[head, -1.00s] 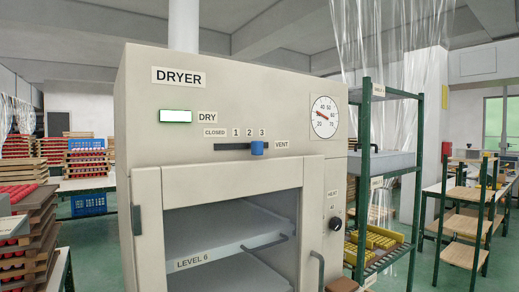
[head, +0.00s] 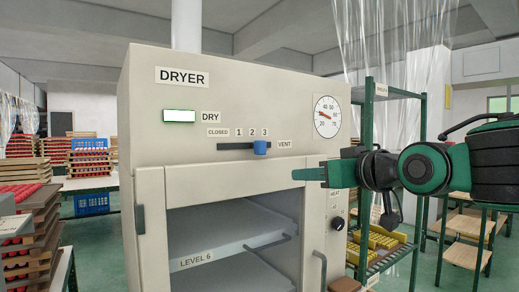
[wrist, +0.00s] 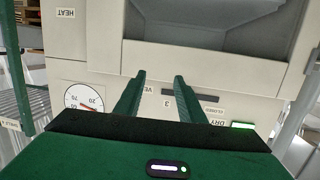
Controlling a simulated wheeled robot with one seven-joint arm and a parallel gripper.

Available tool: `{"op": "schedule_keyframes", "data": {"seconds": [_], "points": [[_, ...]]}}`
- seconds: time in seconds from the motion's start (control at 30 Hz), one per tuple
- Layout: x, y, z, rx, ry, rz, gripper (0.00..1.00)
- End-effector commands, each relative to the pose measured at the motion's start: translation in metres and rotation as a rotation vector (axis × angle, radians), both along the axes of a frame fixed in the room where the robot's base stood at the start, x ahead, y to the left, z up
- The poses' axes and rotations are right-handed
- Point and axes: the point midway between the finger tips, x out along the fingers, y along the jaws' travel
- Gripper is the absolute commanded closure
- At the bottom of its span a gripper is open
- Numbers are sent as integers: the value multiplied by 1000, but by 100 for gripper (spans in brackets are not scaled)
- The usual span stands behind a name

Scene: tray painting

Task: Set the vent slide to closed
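The vent slide's blue knob (head: 260,148) sits near the right end of a dark horizontal slot (head: 230,147) on the dryer front, below the 3 label (head: 265,132). The CLOSED label (head: 218,132) is at the slot's left end. My gripper (head: 308,174) is to the right of and lower than the knob, apart from it in the picture. In the wrist view, which is upside down, my gripper's two fingers (wrist: 160,77) are spread with nothing between them. Part of the slot (wrist: 200,97) shows beside the right finger; the blue knob cannot be made out there.
The dryer (head: 150,110) has an open-fronted chamber below the slot, a round gauge (head: 326,117) at upper right and a heat knob (head: 338,223). A green shelf rack (head: 367,130) stands to the right, behind my arm. Space before the slot is clear.

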Motion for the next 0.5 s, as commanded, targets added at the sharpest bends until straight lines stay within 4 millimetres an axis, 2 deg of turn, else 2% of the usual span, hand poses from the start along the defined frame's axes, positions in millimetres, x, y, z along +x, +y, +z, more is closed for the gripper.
{"op": "schedule_keyframes", "data": {"seconds": [0.03, 0.1, 0.2, 0.33, 0.5], "points": [[-4, 20, 20, 20, -52, 42, 64], [-9, 39, 41, 45, -107, 84, 64], [-14, 54, 57, 66, -150, 117, 64], [-10, 62, 63, 73, -163, 127, 64], [9, 76, 61, 71, -159, 128, 64]]}}
